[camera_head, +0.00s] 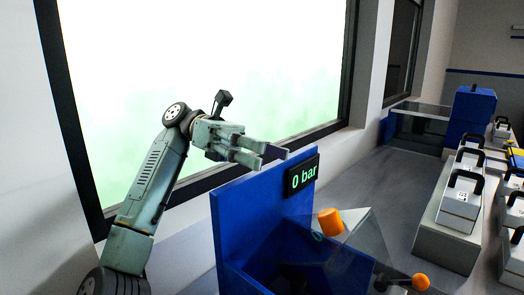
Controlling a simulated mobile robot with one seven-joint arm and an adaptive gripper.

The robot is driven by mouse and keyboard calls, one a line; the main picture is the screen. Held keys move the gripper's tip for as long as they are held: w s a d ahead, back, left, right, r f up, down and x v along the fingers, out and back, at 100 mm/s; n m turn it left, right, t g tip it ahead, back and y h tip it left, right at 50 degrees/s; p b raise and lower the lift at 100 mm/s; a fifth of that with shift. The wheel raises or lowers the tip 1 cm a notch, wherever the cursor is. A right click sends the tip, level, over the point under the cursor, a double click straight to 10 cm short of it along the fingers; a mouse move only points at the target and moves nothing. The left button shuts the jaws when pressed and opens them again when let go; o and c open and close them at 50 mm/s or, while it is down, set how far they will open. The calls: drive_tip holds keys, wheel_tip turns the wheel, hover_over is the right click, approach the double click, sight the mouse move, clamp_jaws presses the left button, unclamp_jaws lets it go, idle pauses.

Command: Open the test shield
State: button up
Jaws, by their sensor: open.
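A clear, see-through panel, apparently the test shield (372,238), sits over the front of a blue open-topped station (255,225) at the lower middle. An orange cylindrical knob (330,221) is at its upper left edge. An orange ball (420,282) on a dark arm is at its lower right; I cannot tell which of these belongs to the shield. My gripper (272,157) is open and empty. It is above and left of the orange knob, near the top of the blue back wall, touching nothing that I can make out.
A black display (302,176) reading "0 bar" is on the blue back wall, close to my fingertips. Several pale cases with black handles (462,195) stand on a bench at the right. A large bright window (200,70) lies behind my arm.

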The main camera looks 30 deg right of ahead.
wheel_tip(320, 180, up, 10)
idle(0.6)
idle(0.4)
